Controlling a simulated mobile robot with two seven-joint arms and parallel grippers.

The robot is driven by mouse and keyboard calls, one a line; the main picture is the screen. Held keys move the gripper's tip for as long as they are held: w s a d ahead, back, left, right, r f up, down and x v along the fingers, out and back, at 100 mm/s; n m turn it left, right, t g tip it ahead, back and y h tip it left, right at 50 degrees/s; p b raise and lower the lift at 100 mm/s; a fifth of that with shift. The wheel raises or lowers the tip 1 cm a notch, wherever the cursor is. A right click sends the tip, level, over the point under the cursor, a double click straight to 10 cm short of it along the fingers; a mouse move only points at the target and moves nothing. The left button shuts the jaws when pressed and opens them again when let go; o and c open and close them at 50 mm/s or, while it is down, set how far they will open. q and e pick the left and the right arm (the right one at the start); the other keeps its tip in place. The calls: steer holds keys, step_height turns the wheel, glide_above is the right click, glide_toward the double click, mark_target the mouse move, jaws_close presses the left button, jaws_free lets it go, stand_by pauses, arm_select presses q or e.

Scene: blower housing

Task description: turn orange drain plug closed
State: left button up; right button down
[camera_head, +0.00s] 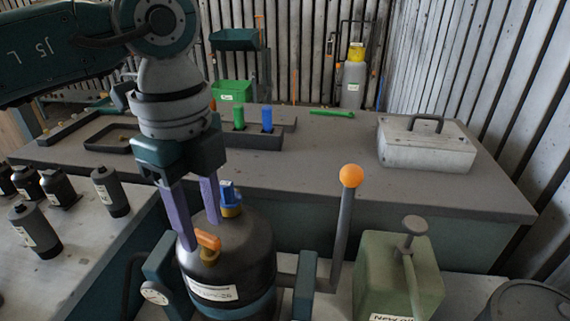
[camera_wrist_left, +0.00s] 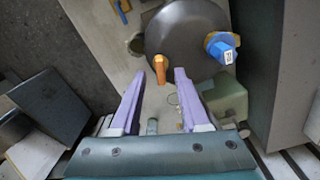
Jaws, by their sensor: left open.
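The orange drain plug (camera_head: 208,241) sits on the upper front of a dark rounded blower housing (camera_head: 240,262). In the left wrist view the plug (camera_wrist_left: 160,68) shows as an orange handle near the housing's lower edge. My left gripper (camera_head: 203,235) has two purple fingers and points down at the plug. It is open. In the left wrist view its fingertips (camera_wrist_left: 157,72) lie on either side of the plug with gaps, and I see no contact. A blue and yellow plug (camera_head: 230,200) stands behind on the housing; it is also in the left wrist view (camera_wrist_left: 221,47). My right gripper is not seen.
A lever with an orange ball (camera_head: 351,176) rises right of the housing. A green box (camera_head: 398,275) stands further right. Several dark bottles (camera_head: 110,190) stand on the left bench. A grey toolbox (camera_head: 425,148) sits on the back table (camera_head: 330,150), whose middle is clear.

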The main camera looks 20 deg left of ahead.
arm_select(q)
steer(key=shift+f, duration=0.75)
jaws_close()
